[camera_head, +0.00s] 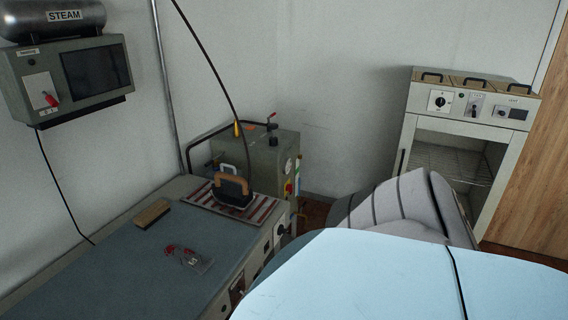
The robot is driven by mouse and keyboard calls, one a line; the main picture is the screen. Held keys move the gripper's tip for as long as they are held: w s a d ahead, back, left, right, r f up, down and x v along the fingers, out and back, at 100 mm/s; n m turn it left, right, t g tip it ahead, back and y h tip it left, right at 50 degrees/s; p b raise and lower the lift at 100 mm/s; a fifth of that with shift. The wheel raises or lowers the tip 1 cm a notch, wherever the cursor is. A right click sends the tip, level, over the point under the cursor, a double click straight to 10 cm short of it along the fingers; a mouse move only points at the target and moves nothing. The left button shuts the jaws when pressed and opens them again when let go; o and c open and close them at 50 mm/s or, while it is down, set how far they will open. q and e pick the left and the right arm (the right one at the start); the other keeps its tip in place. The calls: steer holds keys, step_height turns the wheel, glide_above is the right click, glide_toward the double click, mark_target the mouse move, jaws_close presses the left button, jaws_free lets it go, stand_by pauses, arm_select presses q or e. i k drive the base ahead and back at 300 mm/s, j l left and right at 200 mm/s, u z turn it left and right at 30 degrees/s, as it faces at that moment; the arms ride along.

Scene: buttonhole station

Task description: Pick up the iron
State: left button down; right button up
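The iron (232,190) rests on a striped red and white pad at the far right end of the grey work table. It has a dark body and a light handle on top, and a thin black cable runs up from it past the top edge of the picture. Neither of my grippers shows in the head view.
The grey table (130,265) also holds a wooden block (152,213) and a small tagged item with red parts (188,257). A pale blue padded board (400,280) fills the front right. A green-grey boiler unit (262,155) stands behind the iron; a cabinet (405,135) stands at right.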

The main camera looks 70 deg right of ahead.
mark_target(232, 194)
steer(key=z, duration=1.9)
steer(key=u, duration=1.85)
steer(key=z, duration=1.85)
steer(key=i+l, duration=0.3)
steer(key=i+l+u, duration=0.15)
steer(key=l, duration=0.35)
steer(key=i, duration=0.1)
